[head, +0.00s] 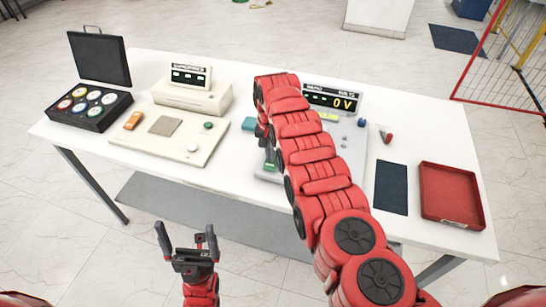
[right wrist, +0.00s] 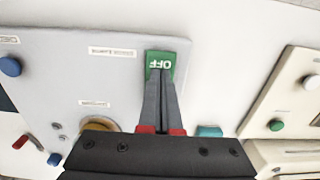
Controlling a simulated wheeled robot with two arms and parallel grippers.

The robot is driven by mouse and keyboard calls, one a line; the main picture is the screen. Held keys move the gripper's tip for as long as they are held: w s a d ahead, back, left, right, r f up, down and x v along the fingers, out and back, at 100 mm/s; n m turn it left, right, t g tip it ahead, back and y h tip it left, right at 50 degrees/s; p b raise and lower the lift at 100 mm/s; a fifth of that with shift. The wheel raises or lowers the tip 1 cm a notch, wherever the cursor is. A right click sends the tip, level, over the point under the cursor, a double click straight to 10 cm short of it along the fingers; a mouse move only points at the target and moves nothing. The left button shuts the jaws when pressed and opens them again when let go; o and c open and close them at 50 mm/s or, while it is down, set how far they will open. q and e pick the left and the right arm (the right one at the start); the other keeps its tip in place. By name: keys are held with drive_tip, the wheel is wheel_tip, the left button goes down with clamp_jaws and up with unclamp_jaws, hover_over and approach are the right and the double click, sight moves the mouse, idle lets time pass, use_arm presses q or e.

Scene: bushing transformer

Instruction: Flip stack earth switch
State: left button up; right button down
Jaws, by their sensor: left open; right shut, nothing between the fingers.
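A grey switch panel (right wrist: 75,75) fills much of the right wrist view, and its printing appears upside down. A green switch (right wrist: 162,57) marked OFF sits on it, beside a small label (right wrist: 112,52) I cannot read surely. My right gripper (right wrist: 160,76) is shut with nothing between its fingers. Its fingertips overlap the lower part of the green switch; I cannot tell whether they touch. In the head view my right arm hides much of the panel and most of that gripper. My left gripper (head: 186,236) is open and empty in front of the table, above the floor.
The white table (head: 440,130) also bears a beige control box (head: 165,132), a display reading 0 V (head: 333,100), a black case of coloured discs (head: 88,106), a dark mat (head: 391,187) and a red tray (head: 450,193). A blue knob (right wrist: 10,66) and a teal part (right wrist: 209,131) flank the gripper.

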wheel_tip(320, 180, up, 2)
drive_tip(key=shift+p, duration=0.6)
wheel_tip(320, 180, up, 2)
drive_tip(key=shift+r+p, duration=0.1)
drive_tip(key=shift+p, duration=0.5)
drive_tip(key=shift+r, duration=0.95)
